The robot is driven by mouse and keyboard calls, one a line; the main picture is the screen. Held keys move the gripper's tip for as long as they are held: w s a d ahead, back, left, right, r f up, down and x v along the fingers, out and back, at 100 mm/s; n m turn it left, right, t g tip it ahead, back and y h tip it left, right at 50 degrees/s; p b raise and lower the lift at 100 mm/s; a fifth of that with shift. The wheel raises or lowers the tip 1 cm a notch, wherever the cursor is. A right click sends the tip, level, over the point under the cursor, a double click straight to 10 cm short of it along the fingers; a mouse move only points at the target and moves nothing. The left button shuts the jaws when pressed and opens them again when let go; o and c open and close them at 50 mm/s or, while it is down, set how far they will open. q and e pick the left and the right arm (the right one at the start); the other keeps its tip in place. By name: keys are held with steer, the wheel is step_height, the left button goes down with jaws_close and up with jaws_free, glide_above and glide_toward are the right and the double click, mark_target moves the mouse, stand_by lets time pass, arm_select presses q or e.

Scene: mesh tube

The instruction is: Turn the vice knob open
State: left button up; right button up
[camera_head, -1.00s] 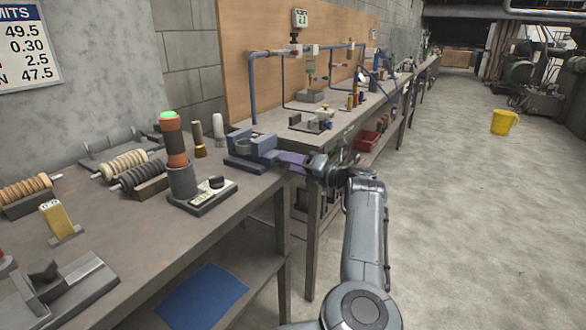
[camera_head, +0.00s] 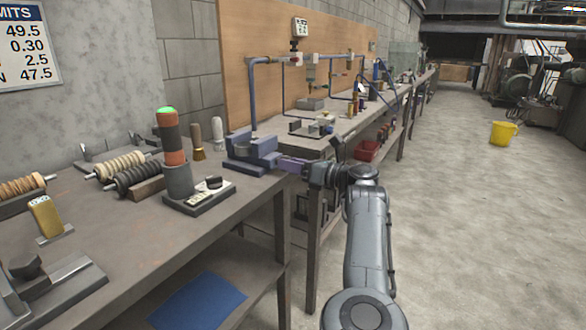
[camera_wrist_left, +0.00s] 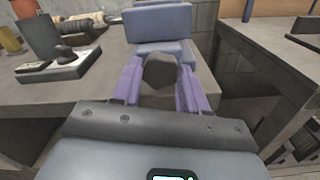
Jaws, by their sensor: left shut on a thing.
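The blue vice (camera_head: 252,152) stands at the right front edge of the near workbench. It also shows at the top of the left wrist view (camera_wrist_left: 158,25). My left gripper (camera_head: 292,164) reaches it from the right with its purple fingers. In the left wrist view the two purple fingers (camera_wrist_left: 160,85) lie on either side of the dark, rounded vice knob (camera_wrist_left: 160,70) and are shut on it. In the head view the knob is hidden by the fingers. My right gripper is in neither view now.
A dark base with a small knob (camera_head: 205,194) and a red-and-grey cylinder with a green top (camera_head: 173,145) stand left of the vice. A second bench (camera_head: 345,128) carries pipes and fixtures behind. The floor at right is clear around a yellow bucket (camera_head: 502,133).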

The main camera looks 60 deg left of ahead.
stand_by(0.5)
arm_select(q)
steer(key=o, duration=1.1)
steer(key=shift+c, duration=0.2)
steer(key=p+v, duration=0.4)
steer(key=v, duration=0.7)
steer(key=shift+p, duration=0.4)
